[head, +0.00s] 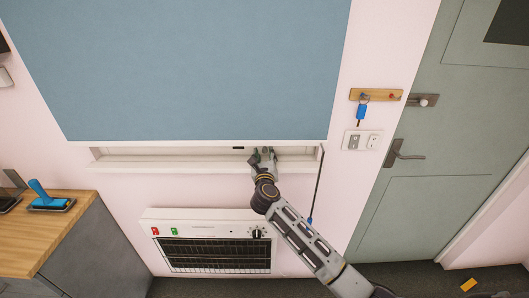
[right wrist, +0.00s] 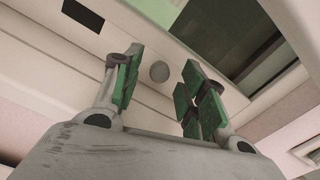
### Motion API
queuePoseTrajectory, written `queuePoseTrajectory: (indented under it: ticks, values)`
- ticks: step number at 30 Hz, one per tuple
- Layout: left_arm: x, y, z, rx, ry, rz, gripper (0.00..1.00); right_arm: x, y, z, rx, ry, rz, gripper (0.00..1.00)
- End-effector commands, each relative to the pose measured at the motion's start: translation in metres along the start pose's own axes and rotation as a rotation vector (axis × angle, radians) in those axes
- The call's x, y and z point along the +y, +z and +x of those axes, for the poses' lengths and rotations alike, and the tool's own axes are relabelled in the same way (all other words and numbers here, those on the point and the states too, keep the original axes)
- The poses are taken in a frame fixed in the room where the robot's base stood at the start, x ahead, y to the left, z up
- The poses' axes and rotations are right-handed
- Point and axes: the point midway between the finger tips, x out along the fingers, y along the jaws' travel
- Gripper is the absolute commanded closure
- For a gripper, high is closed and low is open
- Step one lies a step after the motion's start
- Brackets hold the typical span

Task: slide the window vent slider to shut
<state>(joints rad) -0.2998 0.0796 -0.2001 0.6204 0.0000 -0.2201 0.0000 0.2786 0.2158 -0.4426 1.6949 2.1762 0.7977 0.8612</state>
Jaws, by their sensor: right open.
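The window vent strip (head: 205,149) is a pale bar under the blue blind, with a small dark slot (head: 238,148) left of my right gripper. My right gripper (head: 263,154) is at this strip, its arm reaching up from the lower right. In the right wrist view its green-padded fingers (right wrist: 160,75) are open. A round grey knob (right wrist: 159,71), seemingly the slider's, shows between them on the pale strip; I cannot tell whether they touch it. A black rectangle (right wrist: 82,14) shows on the strip at upper left. In the head view my gripper hides the knob. My left gripper is not in view.
The blue blind (head: 190,65) hangs above the strip, and a white sill (head: 170,166) runs below. A heater (head: 215,240) is under the sill. A cord with a blue end (head: 309,221) hangs right of the gripper. A wooden counter (head: 35,235) stands at left, a green door (head: 440,150) at right.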

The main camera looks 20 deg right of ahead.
Motion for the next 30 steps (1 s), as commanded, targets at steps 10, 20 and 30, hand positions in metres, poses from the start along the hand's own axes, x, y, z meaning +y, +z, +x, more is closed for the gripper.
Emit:
queuePoseTrajectory:
  ticks: [10, 20, 30]
  values:
    - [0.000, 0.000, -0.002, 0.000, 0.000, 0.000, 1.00, 0.000, 0.001, 0.017, -0.001, 0.001, 0.000, 0.58]
    - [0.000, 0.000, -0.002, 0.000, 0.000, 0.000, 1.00, 0.000, 0.000, 0.017, 0.000, 0.000, 0.000, 0.62]
    - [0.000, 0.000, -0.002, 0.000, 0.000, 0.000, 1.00, 0.000, 0.000, 0.017, 0.000, 0.000, 0.000, 1.00]
